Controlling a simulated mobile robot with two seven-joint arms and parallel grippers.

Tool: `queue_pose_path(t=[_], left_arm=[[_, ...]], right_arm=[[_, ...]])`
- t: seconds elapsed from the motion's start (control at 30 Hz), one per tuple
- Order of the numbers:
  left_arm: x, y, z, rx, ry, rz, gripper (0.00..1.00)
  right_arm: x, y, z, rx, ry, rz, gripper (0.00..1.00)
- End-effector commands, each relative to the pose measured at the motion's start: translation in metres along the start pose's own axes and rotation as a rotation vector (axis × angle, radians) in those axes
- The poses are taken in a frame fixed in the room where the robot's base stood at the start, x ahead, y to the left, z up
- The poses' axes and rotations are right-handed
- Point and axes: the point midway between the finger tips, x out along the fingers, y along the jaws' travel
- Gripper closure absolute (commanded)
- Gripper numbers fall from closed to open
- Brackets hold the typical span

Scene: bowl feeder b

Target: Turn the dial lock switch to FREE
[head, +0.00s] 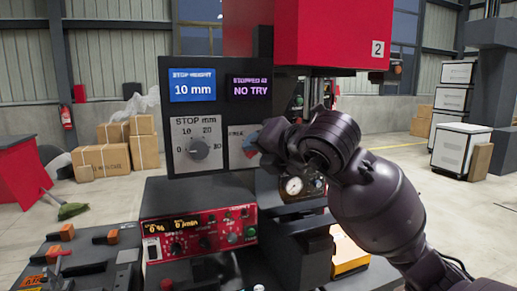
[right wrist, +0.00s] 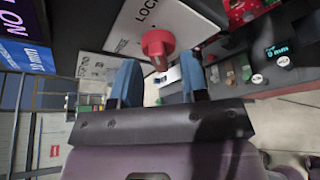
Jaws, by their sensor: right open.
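The dial lock switch is a red knob (right wrist: 158,46) on a white plate (right wrist: 130,27) lettered LOCK in the right wrist view. In the head view, its plate (head: 236,153) shows part of the word FREE, and my right gripper hides most of it. My right gripper (right wrist: 160,76) is open, its two blue fingers on either side of the knob's line. The knob shows just past the fingertips, about midway between them; I cannot tell whether they touch it. The gripper also shows in the head view (head: 250,138), in front of the plate. My left gripper is not in view.
Left of the lock plate is a STOP mm dial (head: 198,148), below a blue 10 mm screen (head: 192,85) and a NO TRY screen (head: 250,87). A red control box (head: 200,232) stands below, with a gauge (head: 293,186) to its right.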

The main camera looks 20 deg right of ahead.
Motion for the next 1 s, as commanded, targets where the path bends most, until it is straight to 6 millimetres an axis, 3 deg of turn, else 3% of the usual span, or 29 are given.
queue_pose_path(t=[0.43, 0.7, 1.0], left_arm=[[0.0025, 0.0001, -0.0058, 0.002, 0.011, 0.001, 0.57], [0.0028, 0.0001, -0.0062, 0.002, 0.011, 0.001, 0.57], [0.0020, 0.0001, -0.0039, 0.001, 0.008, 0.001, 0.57]], right_arm=[[0.0101, 0.0000, 0.0000, -0.001, -0.001, 0.001, 0.60], [0.0101, -0.0001, -0.0002, -0.001, 0.000, 0.001, 0.99], [0.0106, -0.0004, -0.0005, -0.008, 0.001, -0.003, 1.00]])
